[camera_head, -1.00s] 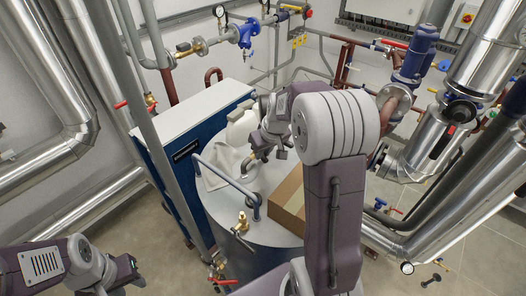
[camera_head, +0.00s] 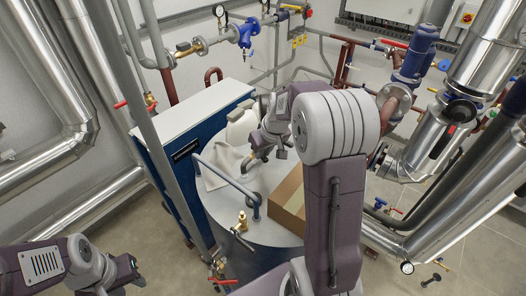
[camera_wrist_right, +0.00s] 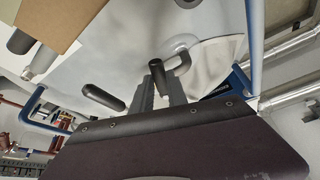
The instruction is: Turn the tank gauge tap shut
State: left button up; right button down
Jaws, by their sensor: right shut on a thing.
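My right gripper (camera_head: 268,152) reaches down over the round grey tank (camera_head: 270,229), beside a bent grey pipe (camera_head: 248,164) on its top. In the right wrist view my right gripper (camera_wrist_right: 160,85) is shut on a dark handle (camera_wrist_right: 157,70). What the handle joins to is mostly hidden, so I cannot tell for sure that it is the gauge tap. A second dark rounded bar (camera_wrist_right: 103,97) lies left of the fingers. A brass valve with a grey lever (camera_head: 242,222) stands at the tank's front edge. My left gripper (camera_head: 138,273) is open and empty at lower left.
A cardboard box (camera_head: 288,206) sits on the tank, right of the gripper. A white jug (camera_head: 240,127) stands behind. A blue cabinet with a white top (camera_head: 197,118) is on the left. Large metal pipes (camera_head: 480,60) crowd the right.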

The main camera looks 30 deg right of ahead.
dwell(0.5)
jog(key=n+b, duration=0.1)
jog(key=d+n+y+b, duration=0.1)
jog(key=n, duration=0.1)
jog(key=d+n+b, duration=0.1)
jog(key=shift+w+d+n+y, duration=0.25)
jog(key=shift+n+y, duration=0.05)
jog(key=shift+y, duration=0.1)
jog(key=c, duration=1.3)
grip_release()
jog(key=shift+b, duration=0.3)
